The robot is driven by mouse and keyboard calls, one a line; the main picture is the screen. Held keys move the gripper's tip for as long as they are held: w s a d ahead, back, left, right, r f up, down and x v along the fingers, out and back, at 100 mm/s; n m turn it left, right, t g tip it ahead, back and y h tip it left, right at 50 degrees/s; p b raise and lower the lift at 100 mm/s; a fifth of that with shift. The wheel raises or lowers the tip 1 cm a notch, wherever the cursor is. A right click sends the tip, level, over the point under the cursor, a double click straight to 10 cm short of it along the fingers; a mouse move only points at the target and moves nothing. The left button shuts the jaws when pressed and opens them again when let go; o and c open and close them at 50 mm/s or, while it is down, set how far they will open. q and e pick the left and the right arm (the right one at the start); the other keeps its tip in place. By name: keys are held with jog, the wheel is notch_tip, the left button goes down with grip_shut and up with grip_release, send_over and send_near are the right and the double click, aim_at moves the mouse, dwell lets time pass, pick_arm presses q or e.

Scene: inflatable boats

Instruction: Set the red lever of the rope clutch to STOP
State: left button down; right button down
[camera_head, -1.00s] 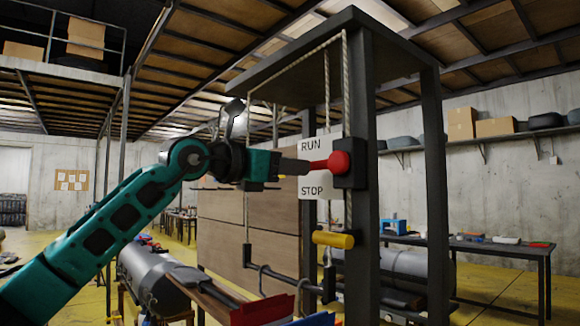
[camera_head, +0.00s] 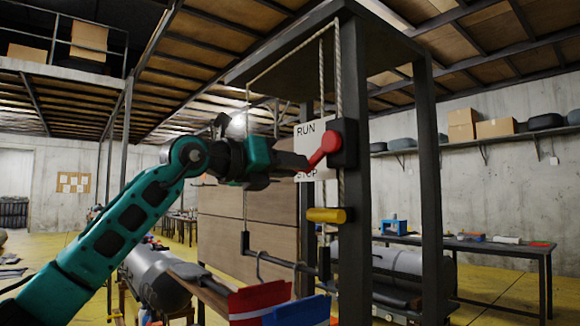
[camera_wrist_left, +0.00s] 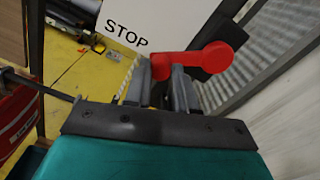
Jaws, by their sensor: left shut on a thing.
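The red lever (camera_head: 323,151) of the rope clutch (camera_head: 345,143) slants down and to the left from its round hub, between the RUN and STOP marks on the white sign (camera_head: 307,130). The word STOP is partly covered by the lever and my gripper. My left gripper (camera_head: 303,164) is shut on the lever's free end. In the left wrist view the lever (camera_wrist_left: 190,63) has its end between my two fingers (camera_wrist_left: 162,82), with the hub to the right and the STOP mark (camera_wrist_left: 127,33) at upper left. My right gripper is not in view.
The clutch sits on a dark post (camera_head: 354,200) of a frame with ropes. A dark bar (camera_head: 280,258) with hooks hangs lower. Red (camera_head: 260,300) and blue (camera_head: 298,312) items lie at the front.

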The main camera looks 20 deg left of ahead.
pick_arm(q)
jog(key=shift+d+f+n, duration=0.1)
jog(key=shift+f+n, duration=0.05)
jog(key=shift+n, duration=0.15)
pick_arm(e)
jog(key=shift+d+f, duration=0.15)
pick_arm(q)
jog(key=c, duration=0.9)
grip_release()
jog(key=shift+c, duration=0.2)
jog(key=b+v, duration=0.2)
jog(key=v, duration=1.1)
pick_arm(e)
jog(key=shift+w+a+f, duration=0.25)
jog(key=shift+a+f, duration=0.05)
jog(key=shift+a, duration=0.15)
